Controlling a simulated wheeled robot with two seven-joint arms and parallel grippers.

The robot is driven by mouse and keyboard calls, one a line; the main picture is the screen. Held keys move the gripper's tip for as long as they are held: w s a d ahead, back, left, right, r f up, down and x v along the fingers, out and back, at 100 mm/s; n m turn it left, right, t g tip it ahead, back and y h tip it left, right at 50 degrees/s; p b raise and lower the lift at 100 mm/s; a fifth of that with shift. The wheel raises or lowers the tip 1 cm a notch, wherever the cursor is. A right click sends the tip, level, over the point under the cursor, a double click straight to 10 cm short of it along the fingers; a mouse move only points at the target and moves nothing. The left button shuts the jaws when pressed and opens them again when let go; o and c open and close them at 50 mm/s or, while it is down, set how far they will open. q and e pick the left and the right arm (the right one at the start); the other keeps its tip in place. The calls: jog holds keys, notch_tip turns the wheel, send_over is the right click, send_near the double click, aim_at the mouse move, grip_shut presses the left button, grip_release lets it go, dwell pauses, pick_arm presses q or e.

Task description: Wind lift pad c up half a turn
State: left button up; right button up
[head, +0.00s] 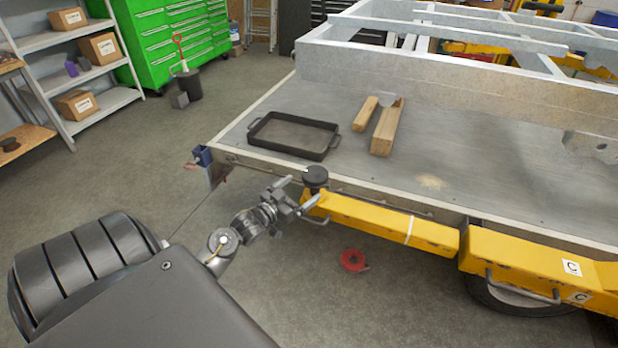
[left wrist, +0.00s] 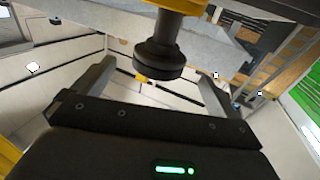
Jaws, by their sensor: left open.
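Lift pad c is a dark round pad (head: 315,178) on the end of the yellow lift arm (head: 385,222) that bears a white C label (head: 571,267). The pad sits beside the front edge of the grey trailer bed. My left gripper (head: 309,191) is open at the pad, with its fingers near the pad's two sides. In the left wrist view the dark pad (left wrist: 157,62) shows between the two spread fingers (left wrist: 156,74). I cannot tell whether either finger touches it. My right gripper is not in view.
A black tray (head: 293,156) and wooden blocks (head: 386,130) lie on the trailer bed (head: 470,165). A blue clamp-like part (head: 203,156) is at the bed's left corner. A red round item (head: 353,260) lies on the floor below the arm. The floor at left is mostly clear.

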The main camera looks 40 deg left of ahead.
pick_arm(q)
jog(key=shift+s, duration=1.65)
jog(key=s+d+f+g, duration=0.2)
jog(key=s+f+g, duration=0.15)
jog(key=f, duration=0.75)
jog(key=s+d+f+n+g, duration=0.1)
jog(key=s+d+f+g, duration=0.3)
jog(key=f, duration=0.7)
jog(key=s+d+f+g, duration=0.1)
jog(key=s+f, duration=0.4)
jog(key=f, duration=0.7)
jog(key=s+d+f+m+g, duration=0.1)
jog(key=s+f, duration=0.4)
jog(key=s, duration=0.5)
jog(key=s+d+f+m+g, duration=0.1)
jog(key=s+d+f+g, duration=0.3)
jog(key=s, duration=0.5)
jog(key=s+d+f+m+g, duration=0.1)
jog(key=s+d+f+g, duration=0.2)
jog(key=s+d+f, duration=0.3)
jog(key=s+f, duration=0.2)
jog(key=s, duration=0.2)
jog(key=shift+s+d+y, duration=0.15)
jog(key=shift+s+y, duration=0.15)
jog(key=shift+s, duration=0.05)
